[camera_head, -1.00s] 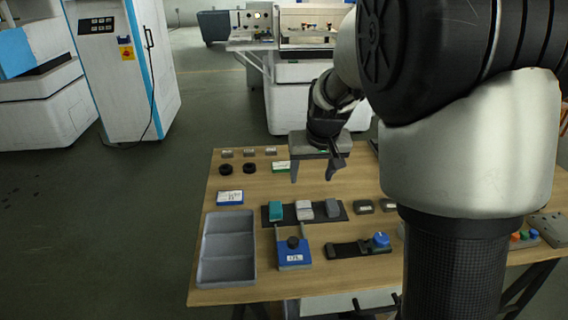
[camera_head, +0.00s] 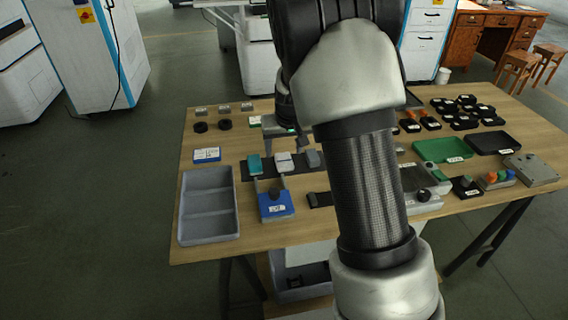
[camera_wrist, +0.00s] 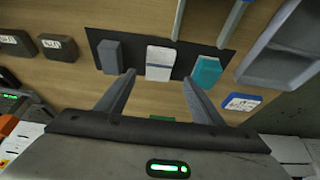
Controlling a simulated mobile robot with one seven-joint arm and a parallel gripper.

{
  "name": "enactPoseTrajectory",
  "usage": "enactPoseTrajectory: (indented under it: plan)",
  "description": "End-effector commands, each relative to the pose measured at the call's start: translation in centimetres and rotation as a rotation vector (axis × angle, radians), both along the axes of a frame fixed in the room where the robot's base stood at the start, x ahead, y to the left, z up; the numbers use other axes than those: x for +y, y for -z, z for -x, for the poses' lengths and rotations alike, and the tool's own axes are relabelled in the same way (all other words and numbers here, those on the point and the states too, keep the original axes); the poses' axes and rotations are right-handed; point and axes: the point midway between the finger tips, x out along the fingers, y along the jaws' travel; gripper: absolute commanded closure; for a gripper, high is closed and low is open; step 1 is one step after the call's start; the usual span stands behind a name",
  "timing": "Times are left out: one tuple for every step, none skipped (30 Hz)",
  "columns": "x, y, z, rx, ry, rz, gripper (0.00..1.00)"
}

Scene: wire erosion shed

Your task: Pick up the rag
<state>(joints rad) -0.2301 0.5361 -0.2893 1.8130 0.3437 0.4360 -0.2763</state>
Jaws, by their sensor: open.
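No rag can be told for certain. A black mat (camera_head: 269,173) on the table bears a teal block-like piece (camera_head: 254,163), a whitish one with a pale label (camera_head: 284,162) and a grey one (camera_head: 313,159); any might be a folded cloth. My gripper (camera_head: 285,143) is above the table near the mat's far side, partly hidden by my arm. In the wrist view my gripper (camera_wrist: 158,77) is open and empty. The whitish piece (camera_wrist: 160,57) shows between its fingertips, the grey piece (camera_wrist: 110,57) to the left and the teal piece (camera_wrist: 206,70) to the right.
A grey divided tray (camera_head: 238,205) stands at the table's left front. Green (camera_head: 445,149) and black (camera_head: 494,143) trays lie at the right. My arm hides the table's middle.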

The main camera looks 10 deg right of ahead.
Motion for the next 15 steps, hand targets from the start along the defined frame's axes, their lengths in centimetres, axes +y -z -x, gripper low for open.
enactPoseTrajectory:
  plan:
    - [-0.2,1.1,-0.2,0.002,0.001,0.001,0.39]
    - [-0.2,1.5,-0.4,0.002,0.001,0.001,0.39]
    - [-0.3,2.2,-0.6,0.003,0.001,0.001,0.39]
    - [-0.4,2.6,-0.8,0.003,0.001,0.001,0.39]
    - [-0.4,3.0,-0.9,0.003,0.001,0.001,0.39]
    - [-0.3,3.5,-1.1,0.003,0.001,0.000,0.39]
    - [-0.3,3.8,-1.3,0.003,0.001,0.000,0.39]
    - [-0.3,3.9,-1.4,0.002,0.000,0.000,0.39]
    - [-0.3,4.0,-1.5,0.000,0.000,0.000,0.39]
    - [-0.3,4.0,-1.6,0.000,0.000,0.000,0.39]
    - [-0.3,4.0,-1.6,0.000,0.000,0.000,0.39]
    - [-0.3,3.9,-1.6,-0.001,0.000,0.000,0.39]
    - [-0.3,3.9,-1.6,0.000,0.000,0.000,0.39]
    - [-0.3,3.9,-1.6,0.000,0.000,0.000,0.39]
    - [-0.3,3.9,-1.6,0.000,0.000,0.000,0.39]
